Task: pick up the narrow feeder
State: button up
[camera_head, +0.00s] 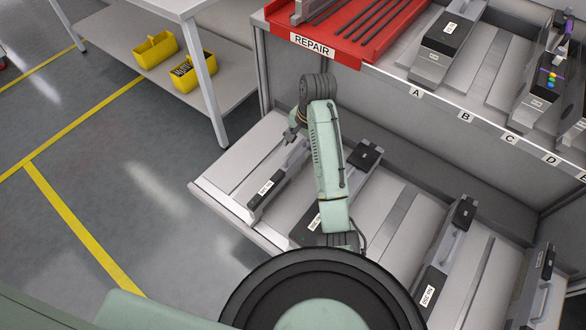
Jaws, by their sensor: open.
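The narrow feeder (277,179), a slim dark grey and black bar with a white label near its front end, lies on the lower shelf (235,170) at the left. My gripper (290,137) is at the far end of this feeder, seen small, above or beside its rear part. The gripper is open and holds nothing that I can see. The gap between its fingers and the feeder is too small to judge. My arm rises over the shelf just right of the feeder.
A wider feeder (367,156) lies partly hidden behind my arm. Two more feeders (452,243) (538,284) lie farther right. The upper shelf carries a red REPAIR tray (350,50) and other feeders (447,37). A table with yellow bins (190,72) stands at left. Floor at left is clear.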

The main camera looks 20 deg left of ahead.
aim_at(294, 158)
jog(key=f, duration=0.2)
jog(key=shift+w+a+f+p, duration=0.1)
jog(key=shift+a+f+p, duration=0.15)
jog(key=shift+f+p, duration=0.15)
jog(key=f, duration=0.3)
jog(key=a+f+p, duration=0.1)
jog(key=f, duration=0.1)
jog(key=shift+f, duration=0.35)
grip_shut()
jog(key=shift+r, duration=0.15)
dwell(0.3)
